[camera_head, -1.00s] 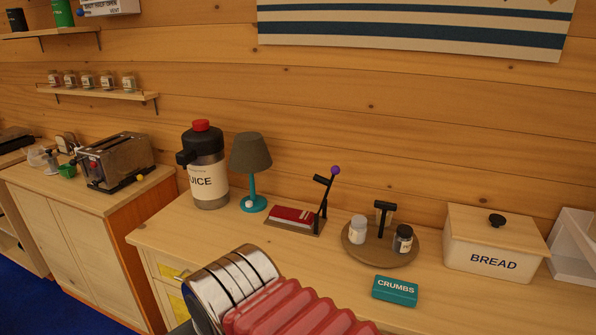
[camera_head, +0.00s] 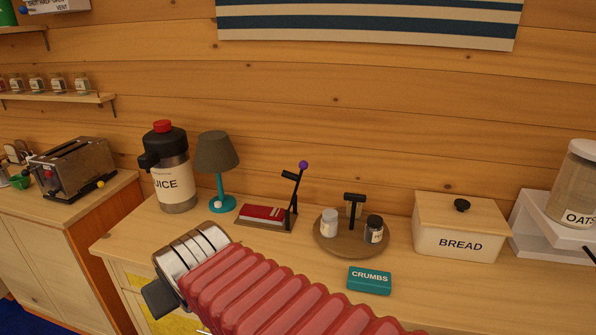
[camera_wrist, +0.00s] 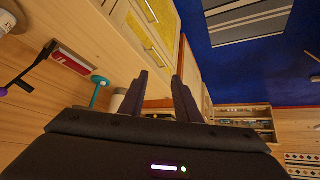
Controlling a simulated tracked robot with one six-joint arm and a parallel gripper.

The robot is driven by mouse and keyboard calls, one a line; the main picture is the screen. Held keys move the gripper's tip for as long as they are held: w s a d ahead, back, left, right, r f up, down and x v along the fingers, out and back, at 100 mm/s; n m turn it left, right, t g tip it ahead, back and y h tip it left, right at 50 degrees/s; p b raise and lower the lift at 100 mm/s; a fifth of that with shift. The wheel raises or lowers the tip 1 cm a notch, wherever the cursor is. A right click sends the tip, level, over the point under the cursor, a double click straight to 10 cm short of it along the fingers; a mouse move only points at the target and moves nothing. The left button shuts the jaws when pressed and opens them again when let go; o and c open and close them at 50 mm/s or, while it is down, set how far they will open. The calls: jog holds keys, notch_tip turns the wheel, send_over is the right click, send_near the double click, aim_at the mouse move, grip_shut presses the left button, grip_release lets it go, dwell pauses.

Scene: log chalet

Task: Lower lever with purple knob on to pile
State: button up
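The lever (camera_head: 294,195) is a black arm, raised and tilted up to the right, with a purple knob (camera_head: 303,165) at its top. It stands at the right end of a dark base plate. A red and white pile (camera_head: 262,212) lies flat on that plate, left of the lever's foot. The lever (camera_wrist: 22,77) and pile (camera_wrist: 71,61) also show at the left of the wrist view. My gripper (camera_wrist: 160,75) is open, with nothing between its fingers, and is apart from the lever.
A teal lamp (camera_head: 217,160) and juice dispenser (camera_head: 173,180) stand left of the lever. A round tray (camera_head: 350,250) with two shakers and a black T-handle stands right. Further right are a bread box (camera_head: 455,240) and an oats jar (camera_head: 575,185). A teal crumbs box (camera_head: 370,281) lies in front.

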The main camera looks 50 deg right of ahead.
jog(key=w+d+r+m+t+h, duration=0.1)
jog(key=w+d+h, duration=0.1)
jog(key=w+d, duration=0.35)
jog(key=w+d+m+t+h, duration=0.1)
jog(key=w+d+m, duration=0.1)
jog(key=d, duration=0.7)
jog(key=m+t+h, duration=0.3)
jog(key=t+h, duration=0.2)
jog(key=t, duration=0.1)
send_near(303, 165)
notch_tip(303, 165, down, 3)
jog(key=a, duration=0.1)
jog(key=shift+s+a+r, duration=0.2)
jog(key=shift+s, duration=0.2)
jog(key=x, duration=1.3)
jog(key=shift+w+d+f, duration=0.2)
jog(key=shift+w, duration=0.2)
jog(key=shift+c, duration=0.5)
